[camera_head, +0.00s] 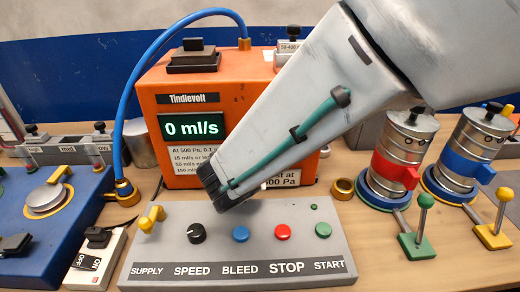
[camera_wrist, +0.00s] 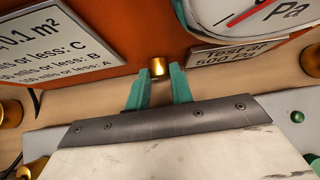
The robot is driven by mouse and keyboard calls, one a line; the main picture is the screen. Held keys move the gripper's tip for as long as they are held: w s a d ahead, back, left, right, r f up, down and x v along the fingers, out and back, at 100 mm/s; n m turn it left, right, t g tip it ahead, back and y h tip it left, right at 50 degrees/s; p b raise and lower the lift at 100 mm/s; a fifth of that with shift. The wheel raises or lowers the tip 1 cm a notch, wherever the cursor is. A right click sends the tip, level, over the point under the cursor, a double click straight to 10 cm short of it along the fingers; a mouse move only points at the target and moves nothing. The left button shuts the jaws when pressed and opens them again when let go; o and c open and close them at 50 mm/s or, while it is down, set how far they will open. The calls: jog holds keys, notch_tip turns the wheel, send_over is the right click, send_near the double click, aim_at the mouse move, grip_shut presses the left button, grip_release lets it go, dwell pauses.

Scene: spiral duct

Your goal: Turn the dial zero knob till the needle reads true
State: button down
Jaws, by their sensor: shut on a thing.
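The zero knob (camera_wrist: 158,68) is a small brass knob low on the orange box, seen in the wrist view between the tips of my gripper (camera_wrist: 159,80). The teal fingers are shut on it. Part of the white dial (camera_wrist: 262,14) shows at the top right of the wrist view, marked Pa. Its red needle (camera_wrist: 243,15) runs slantwise and is cut off by the frame's edge, so I cannot read it. In the head view my arm hides the dial, the knob and the fingers.
The orange Tindlevolt box (camera_head: 160,128) has a display (camera_head: 192,126) reading 0 ml/s. A grey control panel (camera_head: 325,245) with a knob and several buttons stands in front, below my arm. A switch box (camera_head: 95,255) is at left; metal canisters (camera_head: 402,150) stand at right.

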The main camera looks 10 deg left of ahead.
jog(key=shift+d+m+g+y, duration=0.15)
jog(key=shift+m+y, duration=0.3)
jog(key=shift+y, duration=0.3)
jog(key=shift+d+m+g+y, duration=0.15)
jog(key=shift+m+y, duration=0.3)
jog(key=shift+y, duration=0.3)
jog(key=shift+w, duration=0.1)
jog(key=c, duration=1.2)
grip_release()
jog(key=shift+c, duration=0.2)
jog(key=v, duration=0.8)
jog(key=shift+d+f, duration=0.15)
